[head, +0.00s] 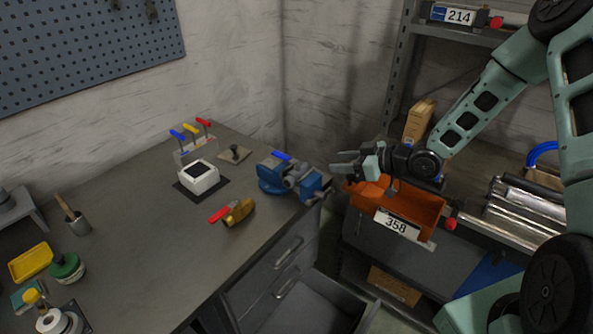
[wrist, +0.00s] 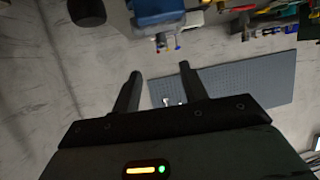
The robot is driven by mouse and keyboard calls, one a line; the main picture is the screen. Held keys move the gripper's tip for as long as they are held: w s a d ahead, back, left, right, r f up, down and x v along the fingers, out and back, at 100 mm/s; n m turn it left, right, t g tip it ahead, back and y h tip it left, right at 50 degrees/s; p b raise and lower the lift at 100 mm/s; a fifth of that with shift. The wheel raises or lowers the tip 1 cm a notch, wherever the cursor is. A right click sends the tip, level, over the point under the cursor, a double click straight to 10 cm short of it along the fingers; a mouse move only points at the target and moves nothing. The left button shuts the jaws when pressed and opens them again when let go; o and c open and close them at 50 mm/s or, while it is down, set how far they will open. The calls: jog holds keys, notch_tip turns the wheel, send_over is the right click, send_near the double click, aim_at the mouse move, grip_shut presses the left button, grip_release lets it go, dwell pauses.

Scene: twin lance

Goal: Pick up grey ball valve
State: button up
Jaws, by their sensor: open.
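A grey valve-like part with a blue handle (head: 297,173) sits at the blue vise (head: 271,180) on the bench's right corner; I take it for the grey ball valve. Whether the vise jaws grip it is too small to tell. A brass valve with a red handle (head: 238,212) lies apart on the bench, left of the vise. My gripper (head: 336,162) is open and empty, just right of the vise and pointing left. In the wrist view, my two fingers (wrist: 158,84) are spread with nothing between them, and the grey valve cannot be made out.
A white box (head: 198,178) and a rack of coloured handles (head: 191,142) stand left of the vise. An open drawer (head: 305,300) juts out below. The pegboard (wrist: 235,86) shows in the wrist view.

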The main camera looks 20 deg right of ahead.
aim_at(301, 164)
jog(key=p+x, duration=0.2)
jog(key=x, duration=0.3)
jog(key=p+x, duration=0.2)
jog(key=x, duration=0.4)
jog(key=shift+s+a+p, duration=0.2)
jog(key=shift+s+p, duration=0.05)
jog(key=shift+p, duration=0.15)
jog(key=shift+w+a+f, duration=0.25)
jog(key=shift+w+f, duration=0.1)
jog(key=shift+w, duration=0.05)
grip_shut()
